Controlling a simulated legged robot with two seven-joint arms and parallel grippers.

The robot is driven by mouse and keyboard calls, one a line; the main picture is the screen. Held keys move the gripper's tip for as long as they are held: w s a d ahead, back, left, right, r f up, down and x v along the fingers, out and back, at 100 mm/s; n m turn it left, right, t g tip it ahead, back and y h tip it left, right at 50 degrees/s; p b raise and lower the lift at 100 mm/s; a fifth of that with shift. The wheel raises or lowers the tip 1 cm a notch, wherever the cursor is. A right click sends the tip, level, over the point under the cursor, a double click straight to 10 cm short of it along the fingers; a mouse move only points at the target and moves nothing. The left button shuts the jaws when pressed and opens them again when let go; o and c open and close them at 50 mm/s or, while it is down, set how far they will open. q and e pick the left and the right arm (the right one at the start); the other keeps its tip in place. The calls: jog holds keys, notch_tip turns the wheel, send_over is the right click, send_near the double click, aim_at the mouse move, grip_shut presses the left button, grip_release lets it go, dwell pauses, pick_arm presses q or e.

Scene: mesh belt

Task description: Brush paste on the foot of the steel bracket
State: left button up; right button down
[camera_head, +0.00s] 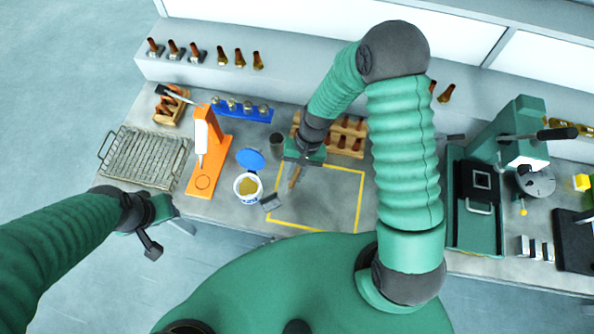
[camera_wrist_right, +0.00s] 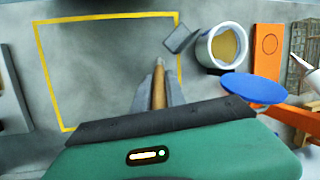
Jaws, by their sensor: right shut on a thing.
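My right gripper (camera_head: 294,174) is shut on a brush (camera_wrist_right: 159,88) with a wooden handle, pointing down over the bench; the brush also shows in the head view (camera_head: 294,180). The small grey steel bracket (camera_head: 271,202) lies across the left line of the yellow frame; it also shows in the right wrist view (camera_wrist_right: 180,39), just beyond the brush tip and apart from it. The white paste tub (camera_head: 247,188) stands open beside the bracket, with yellowish paste in it (camera_wrist_right: 228,44). My left gripper (camera_head: 178,217) is off the bench's front edge, its fingers unclear.
A blue lid (camera_head: 250,159) is by the tub. The yellow frame (camera_head: 361,200) encloses mostly bare bench. An orange stand (camera_head: 212,165) and mesh belt (camera_head: 146,156) are left. A wooden rack (camera_head: 345,140) is behind; a green press (camera_head: 475,200) is right.

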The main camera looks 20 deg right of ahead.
aim_at(297, 169)
jog(key=r+p, duration=0.5)
jog(key=r, duration=0.1)
jog(key=shift+d, duration=0.2)
jog(key=shift+r, duration=0.15)
jog(key=shift+a, duration=0.1)
notch_tip(297, 169, up, 3)
jog(key=p, duration=0.2)
jog(key=shift+p, duration=0.4)
